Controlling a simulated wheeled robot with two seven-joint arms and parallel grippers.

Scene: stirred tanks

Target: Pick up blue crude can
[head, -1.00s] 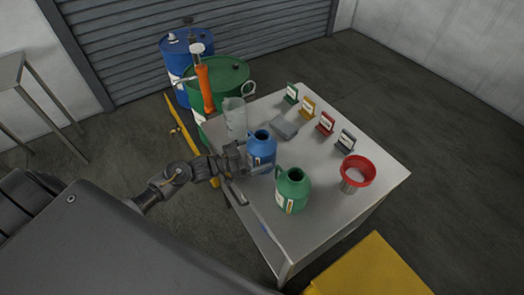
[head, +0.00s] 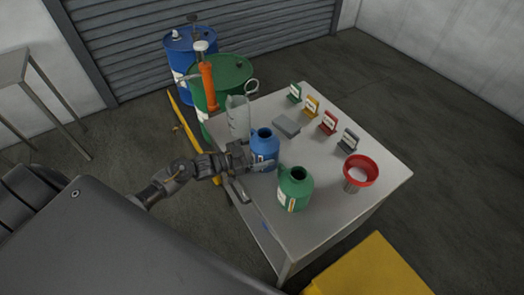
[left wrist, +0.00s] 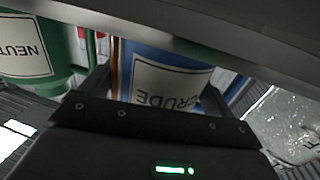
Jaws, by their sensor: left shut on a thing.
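The blue crude can (head: 264,146) stands upright on the table (head: 325,225) near its left edge, with an open dark mouth on top. In the left wrist view the blue can (left wrist: 185,62) fills the middle, its CRUDE label upside down. My left gripper (head: 245,158) reaches in from the left and is shut on the can, its fingers (left wrist: 160,100) on either side of it. Whether the can's base touches the table is hard to tell. My right gripper is not in view.
A green can (head: 294,188) stands close in front of the blue can. A clear jug (head: 238,118) stands close behind it. A grey block (head: 286,126), small label stands (head: 329,122) and a red funnel (head: 361,170) are farther right. Drums (head: 222,80) stand behind the table.

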